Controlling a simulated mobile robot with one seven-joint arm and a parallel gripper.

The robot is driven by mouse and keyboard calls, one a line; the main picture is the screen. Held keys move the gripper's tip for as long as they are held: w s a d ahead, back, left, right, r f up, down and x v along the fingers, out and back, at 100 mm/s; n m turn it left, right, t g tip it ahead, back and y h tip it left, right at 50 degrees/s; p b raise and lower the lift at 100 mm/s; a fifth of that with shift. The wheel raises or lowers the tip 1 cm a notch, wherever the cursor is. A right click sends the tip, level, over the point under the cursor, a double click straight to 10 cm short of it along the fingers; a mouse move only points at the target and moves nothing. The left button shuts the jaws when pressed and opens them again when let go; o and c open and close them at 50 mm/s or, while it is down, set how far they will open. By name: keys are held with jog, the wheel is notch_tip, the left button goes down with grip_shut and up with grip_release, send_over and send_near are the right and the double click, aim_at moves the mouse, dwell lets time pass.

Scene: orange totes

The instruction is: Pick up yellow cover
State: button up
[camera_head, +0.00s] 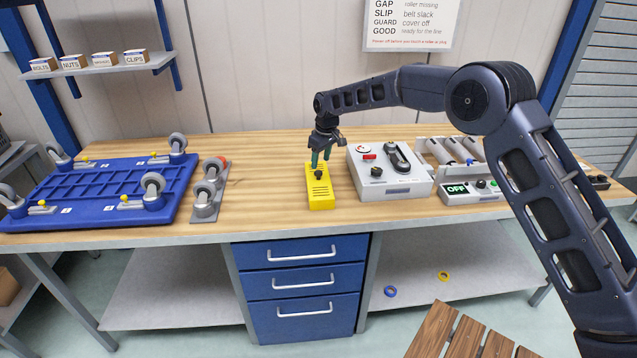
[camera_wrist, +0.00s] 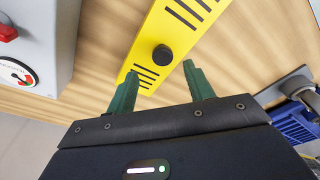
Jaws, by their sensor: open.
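The yellow cover (camera_head: 320,194) lies on the wooden workbench, a long box shape with dark slots and a black knob on top. In the wrist view the yellow cover (camera_wrist: 185,22) runs diagonally, with its black knob (camera_wrist: 162,54) ahead of the fingertips. My gripper (camera_head: 320,157) is over the far part of the cover, near the knob. In the wrist view my gripper (camera_wrist: 160,80) is open, with a green finger on either side of the cover and nothing between them held. I cannot tell whether the fingers touch the cover.
A grey box with a gauge and red switch (camera_head: 390,178) stands close right of the cover. Left are caster wheels on a grey plate (camera_head: 208,190) and a blue wheeled base (camera_head: 100,190). Bench in front is clear.

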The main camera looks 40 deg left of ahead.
aim_at(319, 172)
jog(key=f, duration=0.5)
jog(key=shift+s+a, duration=0.25)
jog(key=shift+a, duration=0.05)
jog(key=shift+r, duration=0.1)
grip_shut()
